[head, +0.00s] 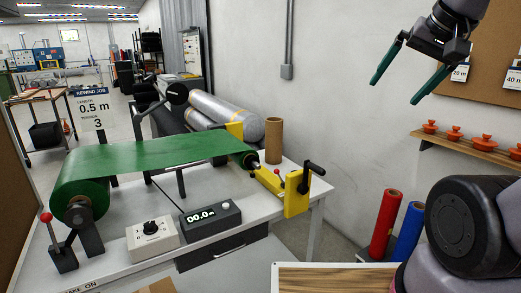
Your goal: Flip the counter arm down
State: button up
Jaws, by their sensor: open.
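A black arm with a round black wheel at its end (176,95), which looks like the counter arm, stands raised at the back of the table. Its wheel is above and clear of the green web (150,155). A black counter box (211,218) in front of the web reads 00.0. My gripper (397,92) is at the upper right with its two green fingers apart. It is empty, in the air, well to the right of the counter arm.
The web runs from a large green roll (80,188) to a shaft with a yellow crank bracket (296,195). A red-knobbed lever (60,245) and a white dial box (152,240) stand in front. A cardboard tube (273,140) and grey rolls are behind.

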aim_at(177, 93)
jog(key=k+u, duration=0.2)
jog(key=u, duration=0.95)
jog(key=i+u, duration=0.25)
jog(key=i, duration=0.15)
jog(key=i+l+u, duration=0.25)
jog(key=i, duration=0.15)
